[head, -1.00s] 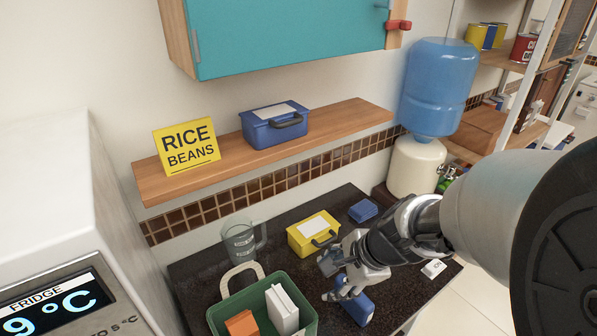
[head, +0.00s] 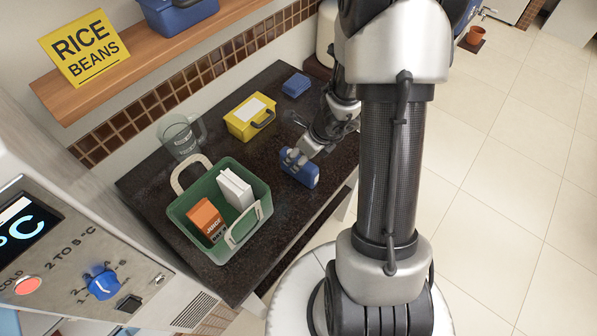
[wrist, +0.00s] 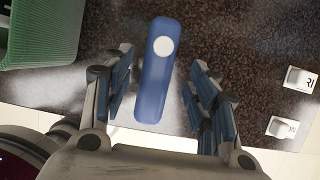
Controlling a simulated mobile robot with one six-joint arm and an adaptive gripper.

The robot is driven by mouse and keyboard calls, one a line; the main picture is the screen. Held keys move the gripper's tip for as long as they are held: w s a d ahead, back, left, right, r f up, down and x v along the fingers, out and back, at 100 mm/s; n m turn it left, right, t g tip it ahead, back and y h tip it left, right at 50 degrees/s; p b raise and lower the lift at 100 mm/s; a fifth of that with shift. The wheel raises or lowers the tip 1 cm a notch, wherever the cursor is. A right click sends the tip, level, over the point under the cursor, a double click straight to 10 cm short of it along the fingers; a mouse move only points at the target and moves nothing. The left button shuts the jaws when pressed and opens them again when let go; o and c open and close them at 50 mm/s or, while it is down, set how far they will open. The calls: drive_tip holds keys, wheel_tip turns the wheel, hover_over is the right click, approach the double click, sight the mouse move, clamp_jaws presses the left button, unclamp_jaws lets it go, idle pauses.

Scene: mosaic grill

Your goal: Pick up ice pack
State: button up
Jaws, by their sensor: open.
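A blue slab-like pack with a white round spot (wrist: 153,85), which looks like the ice pack, stands between my gripper's fingers (wrist: 160,80) in the wrist view. The fingers are open, with a gap on each side of it. In the head view the same blue pack (head: 301,173) is on the dark counter near its front edge, with my gripper (head: 306,155) just over it. The gripper partly hides it there. A second, flat blue block (head: 296,85) lies at the back of the counter, away from my gripper.
A green basket (head: 180,212) with an orange box (head: 206,220) and a white box (head: 236,190) stands to the left. A yellow case (head: 240,128) and a clear jug (head: 180,138) are behind. Two small white labelled blocks (wrist: 300,80) lie at the right in the wrist view.

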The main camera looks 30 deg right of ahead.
drive_tip(key=shift+x, duration=0.8)
drive_tip(key=shift+b+x, duration=1.7)
drive_tip(key=shift+x, duration=0.9)
drive_tip(key=shift+s+a+f+b, duration=0.1)
drive_tip(key=shift+s+f+b, duration=0.05)
drive_tip(key=shift+f+b, duration=0.15)
clamp_jaws()
